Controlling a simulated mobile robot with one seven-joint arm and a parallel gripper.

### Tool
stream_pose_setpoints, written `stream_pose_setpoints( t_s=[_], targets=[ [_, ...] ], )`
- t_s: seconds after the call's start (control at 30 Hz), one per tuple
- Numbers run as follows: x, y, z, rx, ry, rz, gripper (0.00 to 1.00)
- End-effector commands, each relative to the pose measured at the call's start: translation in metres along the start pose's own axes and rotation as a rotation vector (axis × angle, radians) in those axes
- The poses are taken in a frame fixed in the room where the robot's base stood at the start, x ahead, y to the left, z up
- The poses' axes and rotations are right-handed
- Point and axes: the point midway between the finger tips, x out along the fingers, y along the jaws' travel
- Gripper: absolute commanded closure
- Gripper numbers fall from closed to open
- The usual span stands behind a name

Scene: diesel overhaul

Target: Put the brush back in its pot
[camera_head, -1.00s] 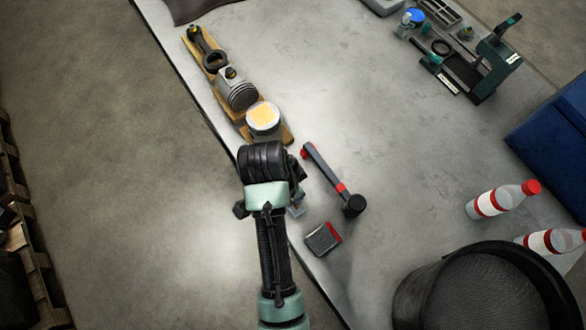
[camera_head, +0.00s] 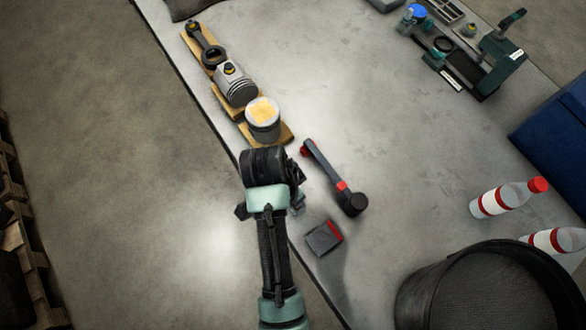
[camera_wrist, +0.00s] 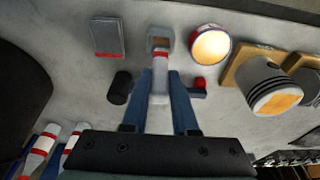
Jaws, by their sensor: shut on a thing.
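My gripper (camera_wrist: 164,78) is shut on what looks like the brush (camera_wrist: 159,88), a pale grey handle with a red band, between the two blue fingers in the wrist view. Its far end is a grey squarish head with a brown middle. Just right of that head is a round, pale-rimmed vessel with cream inside, which looks like the pot (camera_wrist: 210,45). The brush head is beside it in the picture; the height between them is unclear. In the head view my wrist (camera_head: 268,175) is over the bench edge and hides the fingers, brush and pot.
A dark bar tool with red and black ends (camera_head: 328,175) lies beside my wrist. Pistons on wooden blocks (camera_head: 284,132) stand along the bench edge. A grey-red box (camera_head: 323,239), bottles (camera_head: 493,201) and a black bin (camera_head: 420,305) are nearby. The bench middle is clear.

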Motion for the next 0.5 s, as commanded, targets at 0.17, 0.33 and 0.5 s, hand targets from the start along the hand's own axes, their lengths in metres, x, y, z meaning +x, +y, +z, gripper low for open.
stream_pose_setpoints(
  t_s=[0.17,0.33,0.5],
  targets=[
    [0.009,0.000,0.002,0.001,0.000,0.000,1.00],
    [0.015,0.000,0.003,0.001,0.001,-0.001,1.00],
    [0.022,0.000,0.005,0.001,0.000,0.000,1.00]
  ],
)
